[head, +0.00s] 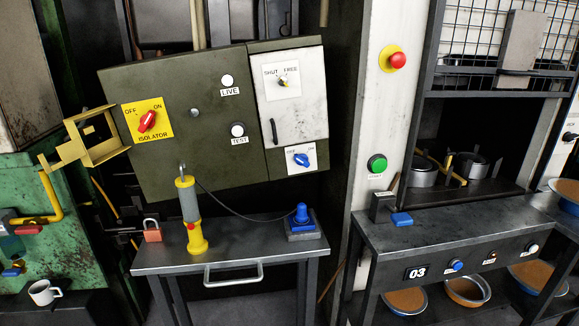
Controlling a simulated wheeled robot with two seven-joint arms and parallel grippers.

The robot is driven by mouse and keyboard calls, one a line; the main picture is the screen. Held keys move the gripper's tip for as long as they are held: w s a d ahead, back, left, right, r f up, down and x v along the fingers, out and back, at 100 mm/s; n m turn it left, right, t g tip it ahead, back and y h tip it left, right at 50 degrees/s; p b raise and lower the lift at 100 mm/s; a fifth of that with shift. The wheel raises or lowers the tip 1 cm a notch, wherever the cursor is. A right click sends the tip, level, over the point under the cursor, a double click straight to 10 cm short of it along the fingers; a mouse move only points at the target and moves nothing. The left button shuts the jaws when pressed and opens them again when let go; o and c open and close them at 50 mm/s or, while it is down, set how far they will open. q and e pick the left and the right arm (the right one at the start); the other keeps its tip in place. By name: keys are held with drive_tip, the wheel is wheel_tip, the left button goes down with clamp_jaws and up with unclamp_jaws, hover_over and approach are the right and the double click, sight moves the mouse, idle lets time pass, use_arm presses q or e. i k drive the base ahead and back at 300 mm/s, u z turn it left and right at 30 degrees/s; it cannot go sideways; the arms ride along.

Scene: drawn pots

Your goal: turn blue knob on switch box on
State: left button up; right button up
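The switch box (180,172) is a dark green cabinet, tilted in the picture, above a metal table. The blue knob (301,160) sits on a white plate at the box's lower right, below a pale door. Small lettering stands above the knob, too small to read surely. I cannot tell which mark the knob points at. Nothing touches the knob or covers it. Neither of my grippers shows clearly in the head view.
A red isolator knob (148,121) sits on a yellow plate. On the table (240,258) stand a yellow-grey cylinder (190,215), a red padlock (152,231) and a blue device (301,220) with a cable. A yellow frame (95,136) juts out left of the box.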

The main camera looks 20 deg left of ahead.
sight(302, 159)
drive_tip(key=u, duration=0.6)
drive_tip(key=i, duration=0.6)
drive_tip(key=u, duration=0.5)
